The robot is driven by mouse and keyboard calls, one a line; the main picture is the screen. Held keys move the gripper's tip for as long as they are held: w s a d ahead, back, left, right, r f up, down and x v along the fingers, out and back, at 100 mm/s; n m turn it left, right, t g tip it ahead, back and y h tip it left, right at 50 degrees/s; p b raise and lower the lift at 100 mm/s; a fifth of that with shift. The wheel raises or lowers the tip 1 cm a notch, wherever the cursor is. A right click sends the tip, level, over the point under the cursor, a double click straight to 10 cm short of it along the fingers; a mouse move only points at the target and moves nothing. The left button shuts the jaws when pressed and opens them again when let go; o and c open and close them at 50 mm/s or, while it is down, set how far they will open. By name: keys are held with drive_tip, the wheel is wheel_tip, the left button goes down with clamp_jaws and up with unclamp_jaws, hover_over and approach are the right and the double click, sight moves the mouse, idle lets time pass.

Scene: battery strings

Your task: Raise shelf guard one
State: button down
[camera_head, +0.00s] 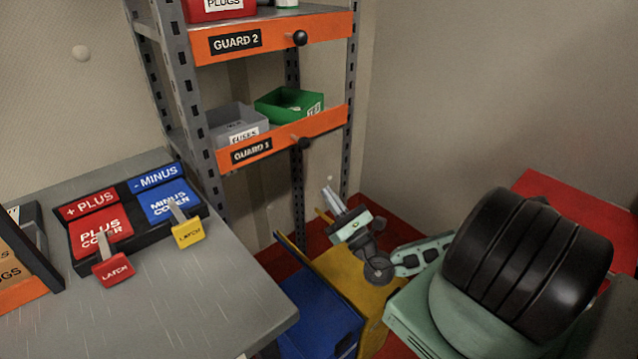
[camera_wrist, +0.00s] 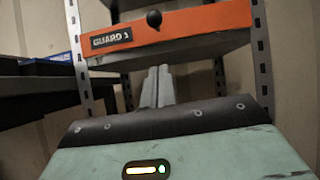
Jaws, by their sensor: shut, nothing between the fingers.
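Shelf guard one is the orange bar (camera_head: 282,138) labelled GUARD 1, with a black round knob (camera_head: 303,143), across the front of the lower shelf. In the wrist view the guard (camera_wrist: 200,24) and its knob (camera_wrist: 154,19) are near the top, above my fingers. My gripper (camera_head: 329,196) is below and slightly right of the knob in the head view, pointing up. Its fingers (camera_wrist: 156,82) are together and empty, apart from the guard. My wrist housing hides what lies below the fingers in the wrist view.
An upper orange bar labelled GUARD 2 (camera_head: 270,38) spans the shelf above. A grey bin (camera_head: 236,121) and a green bin (camera_head: 290,103) sit behind guard one. A grey table (camera_head: 200,285) with red and blue latched covers stands left. A blue container (camera_head: 318,318) is below.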

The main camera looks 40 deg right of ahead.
drive_tip(key=shift+v, duration=1.45)
